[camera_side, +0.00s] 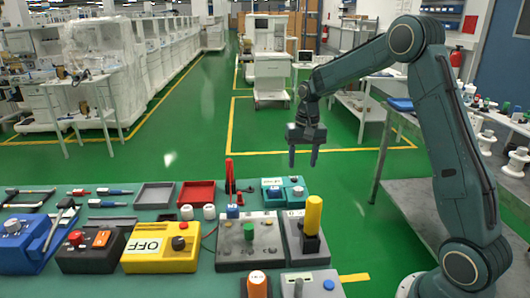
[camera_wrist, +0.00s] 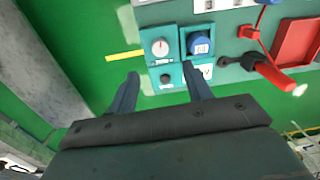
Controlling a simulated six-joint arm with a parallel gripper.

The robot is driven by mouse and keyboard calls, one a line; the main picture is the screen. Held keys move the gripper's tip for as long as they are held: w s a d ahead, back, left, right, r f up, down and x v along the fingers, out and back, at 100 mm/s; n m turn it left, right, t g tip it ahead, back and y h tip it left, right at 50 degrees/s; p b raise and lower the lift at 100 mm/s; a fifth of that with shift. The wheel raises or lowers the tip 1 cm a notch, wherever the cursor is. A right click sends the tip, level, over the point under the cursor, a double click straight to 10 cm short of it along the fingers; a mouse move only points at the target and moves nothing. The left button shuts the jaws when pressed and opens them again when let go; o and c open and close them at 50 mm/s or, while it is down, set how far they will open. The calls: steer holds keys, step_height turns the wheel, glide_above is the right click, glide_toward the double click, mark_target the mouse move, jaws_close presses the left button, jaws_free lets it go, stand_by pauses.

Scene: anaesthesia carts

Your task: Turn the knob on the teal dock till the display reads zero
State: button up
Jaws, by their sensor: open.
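The teal dock (camera_side: 284,199) sits at the back edge of the bench in the side view, small there. In the wrist view the dock (camera_wrist: 178,61) shows a white round dial with a red mark (camera_wrist: 160,46), a dark knob (camera_wrist: 166,78), and a blue round part (camera_wrist: 200,46) in a recess. A pale panel (camera_wrist: 207,71) beside them is partly hidden by my right finger, and no reading can be made out. My gripper (camera_side: 303,161) points down, open and empty, above and behind the dock. In the wrist view its fingertips (camera_wrist: 160,70) overlap the dock's near side, apart from it.
A red upright handle (camera_side: 229,176) stands left of the dock, near a red tray (camera_side: 197,193). A yellow handle (camera_side: 313,216) rises in front. A yellow box marked OFF (camera_side: 160,248) lies front left.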

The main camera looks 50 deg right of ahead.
mark_target(299, 189)
steer(key=f, duration=0.9)
steer(key=shift+w+a+f, duration=0.1)
steer(key=shift+a+f, duration=0.1)
steer(key=shift+f, duration=0.15)
steer(key=c, duration=1)
